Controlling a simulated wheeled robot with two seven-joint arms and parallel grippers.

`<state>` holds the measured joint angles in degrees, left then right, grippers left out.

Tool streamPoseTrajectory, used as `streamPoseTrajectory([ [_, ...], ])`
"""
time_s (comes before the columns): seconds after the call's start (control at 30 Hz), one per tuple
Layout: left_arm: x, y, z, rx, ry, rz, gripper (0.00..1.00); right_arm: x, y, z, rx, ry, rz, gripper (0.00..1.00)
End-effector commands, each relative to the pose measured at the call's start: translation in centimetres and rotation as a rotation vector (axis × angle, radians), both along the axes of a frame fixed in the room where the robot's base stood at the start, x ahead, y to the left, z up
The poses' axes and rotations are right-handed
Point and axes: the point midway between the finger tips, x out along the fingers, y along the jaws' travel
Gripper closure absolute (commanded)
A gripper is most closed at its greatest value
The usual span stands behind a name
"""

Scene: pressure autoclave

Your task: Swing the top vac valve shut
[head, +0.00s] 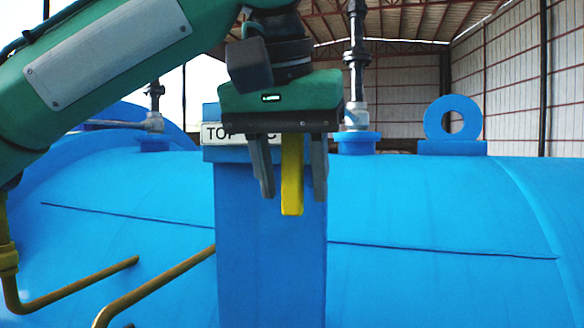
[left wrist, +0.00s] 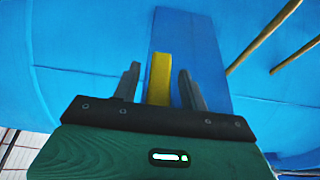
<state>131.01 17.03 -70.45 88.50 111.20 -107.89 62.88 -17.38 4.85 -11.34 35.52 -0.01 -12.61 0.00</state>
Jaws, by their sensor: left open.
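The top vac valve shows as a yellow lever (head: 292,178) that hangs straight down in front of a blue post (head: 270,260). A label plate (head: 222,134) at the post's top reads "TOP" and is partly hidden by my gripper. My left gripper (head: 290,190) points down with its two grey fingers apart, one on each side of the lever. In the left wrist view the yellow lever (left wrist: 159,78) stands between the open fingers (left wrist: 158,85), with a visible gap on each side. The lever's upper end and pivot are hidden behind the gripper body. My right gripper is not in view.
A large blue vessel (head: 430,220) fills the background behind the post. Yellow pipes (head: 160,285) rise at the lower left. A dark vertical pipe (head: 357,70) and a blue lifting ring (head: 453,118) stand on top of the vessel. The space right of the post looks clear.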

Motion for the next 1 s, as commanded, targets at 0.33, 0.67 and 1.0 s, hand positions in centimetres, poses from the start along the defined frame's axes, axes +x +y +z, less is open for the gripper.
streamPoseTrajectory([
  [0.33, 0.1, 0.0, -0.2, 0.0, 0.0, 0.001, 0.68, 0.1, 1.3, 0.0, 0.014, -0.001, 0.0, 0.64],
  [0.67, 0.1, 0.0, -0.2, -0.002, -0.001, 0.001, 1.0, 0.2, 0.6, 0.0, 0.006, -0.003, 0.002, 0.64],
  [1.0, -0.2, -1.1, -0.3, -0.101, 0.033, 0.0, 1.0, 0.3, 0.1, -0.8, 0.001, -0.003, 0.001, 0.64],
])
